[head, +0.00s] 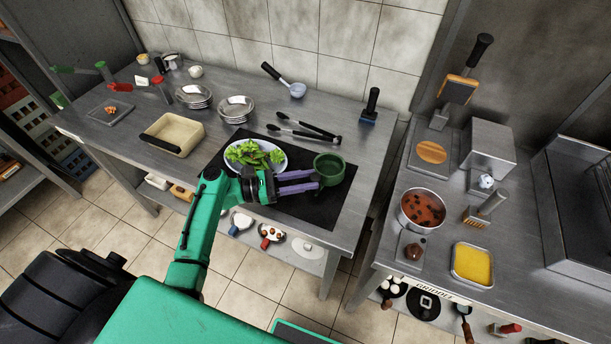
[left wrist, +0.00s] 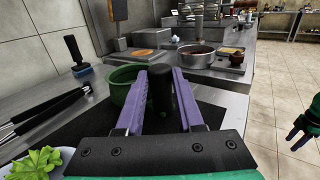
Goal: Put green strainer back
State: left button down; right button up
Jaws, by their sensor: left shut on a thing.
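The green strainer (head: 328,168) is at the right end of the black mat (head: 318,208), beside a plate of green leaves (head: 256,155). Its round green bowl (left wrist: 121,74) also shows in the left wrist view, partly behind the fingers. My left gripper (head: 318,181) has its purple fingers at the strainer's near side. In the left wrist view its fingers (left wrist: 160,88) are shut on the dark handle of the strainer. I cannot tell whether the strainer rests on the mat or is slightly lifted. My right gripper (left wrist: 302,132) shows small at the right edge of the left wrist view.
Black tongs (head: 302,126) lie behind the mat. A ladle (head: 290,84) and a black-handled tool (head: 371,106) are near the wall. Stacked bowls (head: 236,108) and a beige tray (head: 174,135) stand to the left. A soup pot (head: 422,210) is on the right counter, across a gap.

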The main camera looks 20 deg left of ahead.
pick_arm(q)
jog(key=shift+f, duration=0.65)
jog(key=shift+f+b, duration=0.55)
jog(key=shift+b, duration=0.05)
jog(key=c, duration=0.8)
grip_release()
jog(key=shift+s+d+p, duration=0.15)
jog(key=shift+s+p, duration=0.05)
jog(key=shift+p, duration=0.2)
jog(key=shift+w+a+v, duration=0.1)
jog(key=shift+w+v, duration=0.1)
jog(key=shift+v, duration=0.95)
jog(key=shift+w+a+v, duration=0.15)
jog(key=shift+w+v, duration=0.05)
jog(key=shift+v, duration=0.95)
jog(key=shift+w+a+v, duration=0.1)
jog(key=shift+w+v, duration=0.1)
jog(key=shift+v, duration=0.9)
jog(key=shift+a, duration=0.1)
